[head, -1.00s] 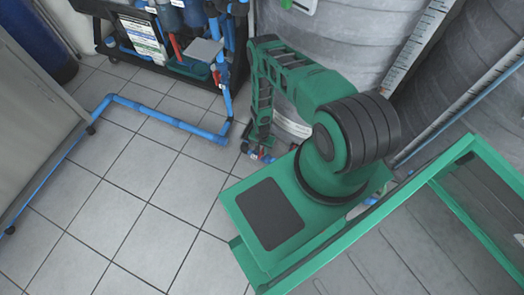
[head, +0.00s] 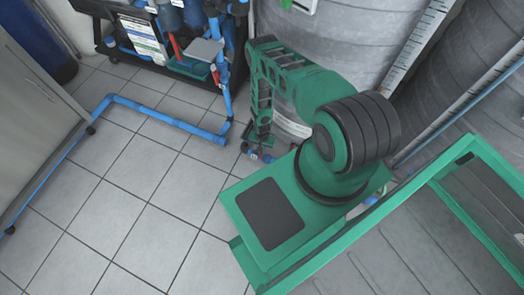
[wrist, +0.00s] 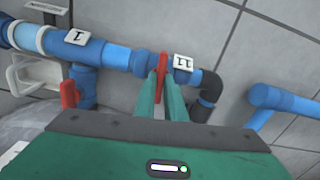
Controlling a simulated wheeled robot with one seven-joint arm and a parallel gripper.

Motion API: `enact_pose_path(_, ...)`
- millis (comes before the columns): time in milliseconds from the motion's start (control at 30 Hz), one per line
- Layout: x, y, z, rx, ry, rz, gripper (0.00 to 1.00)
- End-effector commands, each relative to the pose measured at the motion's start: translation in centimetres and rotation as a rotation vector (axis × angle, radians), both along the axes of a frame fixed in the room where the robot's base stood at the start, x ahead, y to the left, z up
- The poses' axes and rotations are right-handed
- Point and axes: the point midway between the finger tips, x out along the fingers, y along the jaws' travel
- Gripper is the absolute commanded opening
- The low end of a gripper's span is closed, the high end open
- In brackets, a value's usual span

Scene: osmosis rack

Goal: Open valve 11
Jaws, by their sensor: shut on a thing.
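Valve 11 (wrist: 141,60) is a blue fitting on a blue pipe, with a white tag reading 11 (wrist: 183,62) beside it, in the wrist view. Its red handle (wrist: 163,64) stands between the green fingertips of my gripper (wrist: 162,82), which are shut on it. The handle points along the fingers, across the pipe in the picture. In the head view my arm reaches down to the floor beside the tank, where a bit of blue pipe (head: 257,156) shows. The gripper's hold on the handle is too small to make out there.
A tag reading 1 (wrist: 77,37) and another red handle (wrist: 69,93) are to the left in the wrist view. A black elbow (wrist: 209,86) is right of valve 11. Large grey tanks (head: 335,40) stand close behind my arm. Tiled floor (head: 130,200) is open at left.

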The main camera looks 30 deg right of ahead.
Motion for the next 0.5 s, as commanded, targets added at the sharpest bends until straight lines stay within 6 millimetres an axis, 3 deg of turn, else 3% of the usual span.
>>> enact_pose_path(500,0.21,0.1,0.04,0.001,-0.003,0.454,0.0)
